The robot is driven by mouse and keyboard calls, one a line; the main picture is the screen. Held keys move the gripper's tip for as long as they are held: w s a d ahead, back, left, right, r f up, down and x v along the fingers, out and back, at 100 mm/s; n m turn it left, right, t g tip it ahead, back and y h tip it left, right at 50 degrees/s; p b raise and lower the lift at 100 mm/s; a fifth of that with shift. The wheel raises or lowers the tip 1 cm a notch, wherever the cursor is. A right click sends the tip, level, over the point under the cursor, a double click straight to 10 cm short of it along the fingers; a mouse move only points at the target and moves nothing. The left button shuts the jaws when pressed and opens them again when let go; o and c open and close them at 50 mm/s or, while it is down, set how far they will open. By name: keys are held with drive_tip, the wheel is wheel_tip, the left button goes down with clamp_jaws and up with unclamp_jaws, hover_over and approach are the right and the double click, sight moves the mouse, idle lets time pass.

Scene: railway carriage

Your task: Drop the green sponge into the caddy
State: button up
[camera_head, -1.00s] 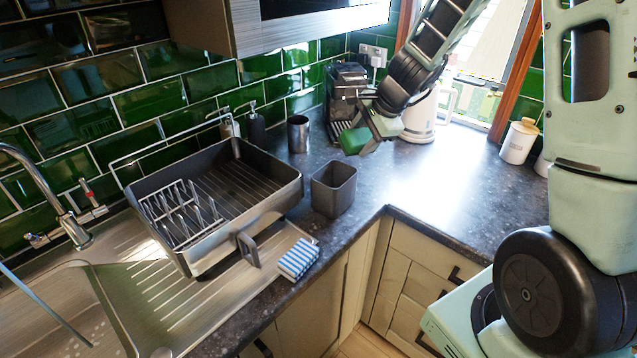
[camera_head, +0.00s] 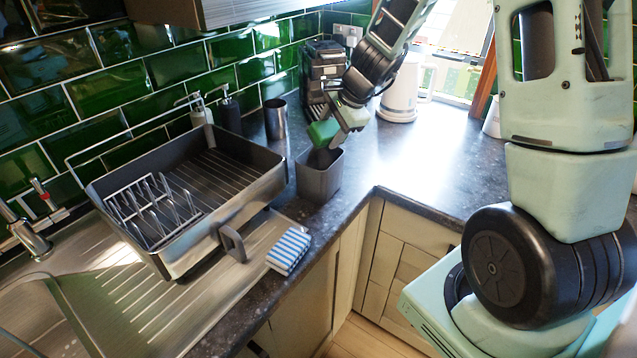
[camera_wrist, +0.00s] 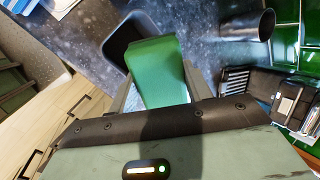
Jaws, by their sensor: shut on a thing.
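The green sponge (camera_head: 322,133) is held by my gripper (camera_head: 338,132) above the caddy. In the wrist view the sponge (camera_wrist: 155,72) sits between the two fingers of my gripper (camera_wrist: 156,90), which is shut on it. The caddy (camera_head: 319,178) is a dark grey open-topped box on the worktop, near its front edge. In the wrist view the caddy (camera_wrist: 113,45) lies beyond and below the sponge, which covers part of its opening. The sponge is over the caddy's back part in the head view; the exact gap between them is hard to tell.
A metal cup (camera_head: 275,119), a coffee machine (camera_head: 318,72) and a white kettle (camera_head: 398,95) stand behind. The worktop right of the caddy is clear.

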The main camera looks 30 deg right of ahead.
drive_tip(key=shift+f, duration=0.1)
drive_tip(key=o, duration=1)
drive_tip(key=shift+c, duration=0.2)
drive_tip(key=p+v, duration=0.2)
drive_tip(key=v, duration=1.5)
drive_tip(key=shift+r, duration=0.25)
